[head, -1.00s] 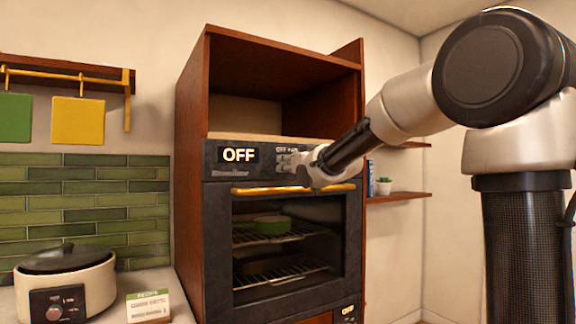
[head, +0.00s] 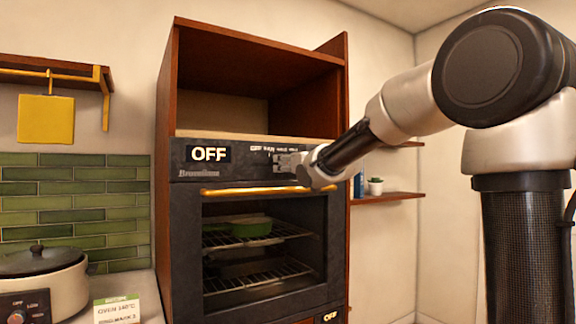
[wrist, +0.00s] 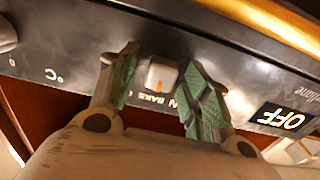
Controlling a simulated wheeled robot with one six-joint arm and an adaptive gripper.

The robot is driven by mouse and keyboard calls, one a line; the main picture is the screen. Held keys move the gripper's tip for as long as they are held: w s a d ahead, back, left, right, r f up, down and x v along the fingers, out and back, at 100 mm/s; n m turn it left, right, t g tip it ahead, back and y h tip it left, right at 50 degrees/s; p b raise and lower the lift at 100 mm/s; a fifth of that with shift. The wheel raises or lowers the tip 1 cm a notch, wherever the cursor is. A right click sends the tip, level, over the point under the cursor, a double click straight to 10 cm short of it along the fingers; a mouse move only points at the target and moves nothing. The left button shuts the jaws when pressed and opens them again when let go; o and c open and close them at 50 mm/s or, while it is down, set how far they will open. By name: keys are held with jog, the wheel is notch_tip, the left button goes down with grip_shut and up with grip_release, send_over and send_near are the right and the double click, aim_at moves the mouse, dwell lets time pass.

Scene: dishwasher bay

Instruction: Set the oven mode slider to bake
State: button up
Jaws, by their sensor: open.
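The oven (head: 187,235) stands in a wooden cabinet, and its display (head: 209,154) reads OFF. The mode slider's light, squarish knob (wrist: 160,75) has a small orange mark and sits on the dark panel in the wrist view. Its printed labels (wrist: 153,99) beside it are partly hidden by my gripper; BAKE can be read close to the knob. My gripper (wrist: 161,60) is open, with one green-padded finger on each side of the knob. Whether the pads touch it cannot be told. In the head view my gripper (head: 289,161) is at the panel, right of the display.
A gold door handle (head: 255,191) runs just below the panel. A green dish (head: 250,227) is behind the oven glass. A cooker (head: 62,284) and a card (head: 116,310) stand at left; a shelf (head: 385,197) is at right.

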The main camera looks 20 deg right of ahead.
jog(key=shift+s, duration=0.1)
jog(key=v, duration=1.1)
jog(key=shift+s, duration=0.4)
jog(key=shift+d, duration=0.15)
